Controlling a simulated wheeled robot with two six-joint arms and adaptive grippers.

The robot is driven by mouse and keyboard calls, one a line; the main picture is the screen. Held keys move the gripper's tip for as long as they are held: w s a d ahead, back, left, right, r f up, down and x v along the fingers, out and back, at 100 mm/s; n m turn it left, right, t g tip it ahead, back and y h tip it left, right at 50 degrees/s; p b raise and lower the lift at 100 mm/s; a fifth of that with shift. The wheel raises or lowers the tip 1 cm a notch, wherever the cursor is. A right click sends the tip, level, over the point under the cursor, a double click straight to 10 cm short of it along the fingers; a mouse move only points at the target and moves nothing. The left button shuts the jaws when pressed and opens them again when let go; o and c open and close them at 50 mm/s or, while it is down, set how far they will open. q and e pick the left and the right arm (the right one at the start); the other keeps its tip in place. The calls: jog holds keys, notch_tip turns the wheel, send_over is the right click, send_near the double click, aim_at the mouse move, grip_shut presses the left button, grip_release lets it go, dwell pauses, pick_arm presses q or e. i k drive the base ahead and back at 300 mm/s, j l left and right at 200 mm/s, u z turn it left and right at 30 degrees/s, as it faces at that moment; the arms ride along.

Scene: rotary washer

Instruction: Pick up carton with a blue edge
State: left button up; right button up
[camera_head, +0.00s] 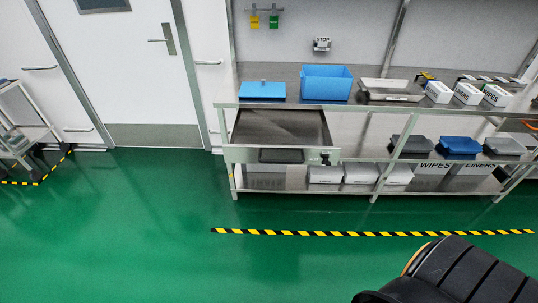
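Three small white cartons with dark lettering stand in a row at the right on the steel bench top: a left carton (438,92), a middle carton (467,94) and a right carton (496,95). The right one reads WIPES; the middle one seems to read LINERS. At this distance I cannot tell which carton has a blue edge. Larger white boxes (362,174) sit on the lower shelf, some lettered WIPES and LINERS. Neither of my grippers is in view.
The steel bench (222,101) also bears a blue bin (326,83), a flat blue box (262,90) and a tray (391,97). A steel drawer or basin (282,127) projects at its left. Black-yellow floor tape (300,233) runs before it. The green floor (150,230) is clear; a cart (22,130) stands left.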

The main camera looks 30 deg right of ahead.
aim_at(438, 92)
jog(key=z, duration=2.2)
